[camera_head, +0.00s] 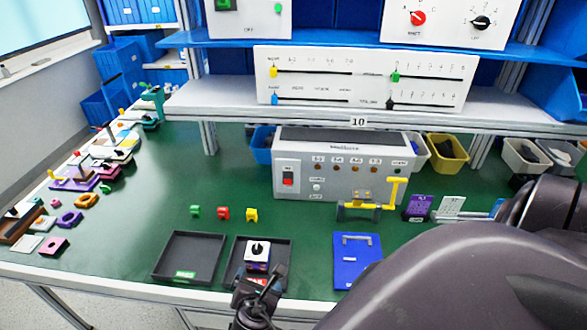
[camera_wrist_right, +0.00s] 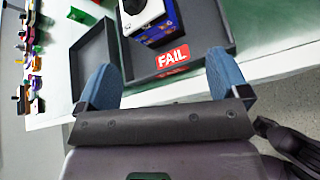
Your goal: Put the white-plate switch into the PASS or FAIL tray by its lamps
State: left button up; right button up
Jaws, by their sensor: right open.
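The white-plate switch (camera_head: 257,248) has a black knob and a purple-blue body. It stands upright in the right black tray (camera_head: 285,262), whose label reads FAIL in the wrist view (camera_wrist_right: 172,57). The switch also shows at the top of that view (camera_wrist_right: 160,30), partly cut off. The left black tray (camera_head: 190,247) is empty and has a green label. My right gripper (camera_head: 262,287) is at the FAIL tray's front edge; its blue fingers (camera_wrist_right: 163,78) are spread and empty, apart from the switch. My left gripper is not in view.
A white test box (camera_head: 340,180) with a red rocker and a lamp row stands behind; I cannot tell whether lamps are lit. A yellow lever fixture (camera_head: 375,208), a blue plate (camera_head: 357,262) and small coloured blocks (camera_head: 223,213) are nearby. Many parts line the left side.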

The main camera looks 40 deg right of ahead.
jog(key=s+d+m+t+y, duration=0.1)
jog(key=s+m+y, duration=0.3)
jog(key=m, duration=0.6)
jog(key=s+d+f+m+t+y, duration=0.1)
jog(key=s+m+y, duration=0.3)
jog(key=s+m, duration=0.3)
jog(key=m, duration=0.4)
jog(key=shift+s+d+f+m, duration=0.2)
jog(key=shift+s+d+m, duration=0.1)
jog(key=shift+s+d, duration=0.1)
jog(key=shift+w+f+t+b, duration=0.3)
jog(key=shift+f+b, duration=0.35)
jog(key=shift+b, duration=0.4)
